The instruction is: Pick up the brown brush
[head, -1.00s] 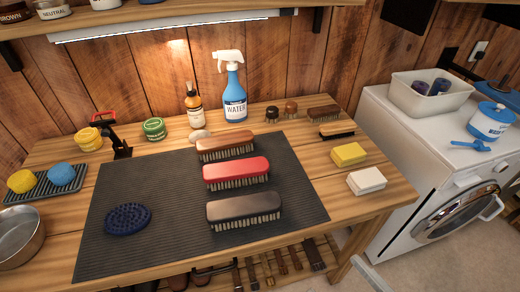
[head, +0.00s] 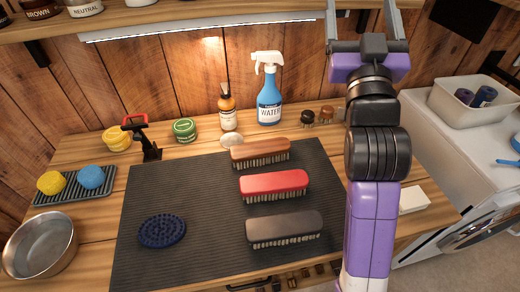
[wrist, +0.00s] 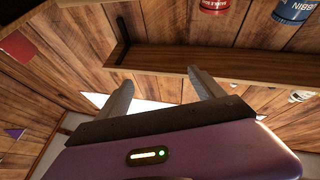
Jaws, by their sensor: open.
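The brown brush (head: 260,152) lies bristles down near the back of the dark ribbed mat (head: 190,205). A red brush (head: 274,185) lies in front of it, and a black brush (head: 284,228) lies nearest me. My gripper (head: 363,20) is raised high at the right, up by the shelf, well above and apart from the brown brush. Its fingers are spread with nothing between them. In the wrist view my gripper (wrist: 160,92) faces the wooden wall and shelf, and no brush shows there.
A spray bottle (head: 269,95), a small amber bottle (head: 227,110) and a pale oval item (head: 232,140) stand or lie behind the brown brush. A shelf (head: 200,18) overhangs the back. My arm hides part of the table's right side. A blue oval brush (head: 162,231) lies front left.

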